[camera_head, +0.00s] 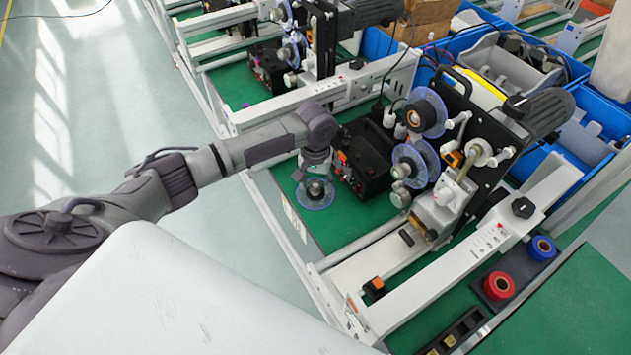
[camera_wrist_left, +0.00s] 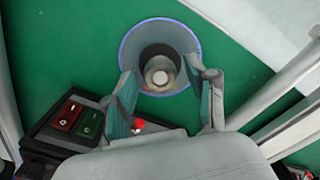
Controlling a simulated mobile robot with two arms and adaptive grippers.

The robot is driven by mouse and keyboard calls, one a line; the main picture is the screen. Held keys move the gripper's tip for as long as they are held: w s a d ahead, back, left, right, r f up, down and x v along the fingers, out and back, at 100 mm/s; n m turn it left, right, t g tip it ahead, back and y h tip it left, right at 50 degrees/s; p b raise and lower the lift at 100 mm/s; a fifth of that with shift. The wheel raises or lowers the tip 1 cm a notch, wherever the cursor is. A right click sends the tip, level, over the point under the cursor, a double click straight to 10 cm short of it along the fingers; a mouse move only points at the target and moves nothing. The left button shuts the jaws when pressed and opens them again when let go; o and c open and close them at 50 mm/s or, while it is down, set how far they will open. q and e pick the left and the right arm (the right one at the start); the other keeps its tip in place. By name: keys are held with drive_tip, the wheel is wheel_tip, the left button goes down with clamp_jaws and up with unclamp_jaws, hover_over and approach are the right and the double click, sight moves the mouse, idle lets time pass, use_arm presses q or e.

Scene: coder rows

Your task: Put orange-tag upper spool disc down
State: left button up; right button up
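A spool disc (camera_head: 316,199) with a clear, blue-rimmed flange and a dark hub lies flat on the green mat beside the black box. It also shows in the left wrist view (camera_wrist_left: 188,40). My left gripper (camera_head: 317,178) points down right above its hub. In the left wrist view its two fingers (camera_wrist_left: 162,72) stand apart on either side of the hub, with narrow gaps showing. An orange tag on this disc cannot be made out. Two similar discs, an upper (camera_head: 427,97) and a lower one (camera_head: 428,153), sit on the near machine. My right gripper is out of view.
A black box (camera_head: 368,170) with an orange part stands close to the right of the disc. Bare green mat (camera_head: 345,225) lies nearer than the disc.

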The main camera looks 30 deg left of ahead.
sight(316, 185)
use_arm(q)
wheel_tip(316, 185, up, 12)
drive_tip(key=b, duration=0.1)
drive_tip(key=shift+r, duration=0.15)
idle(0.5)
idle(1.2)
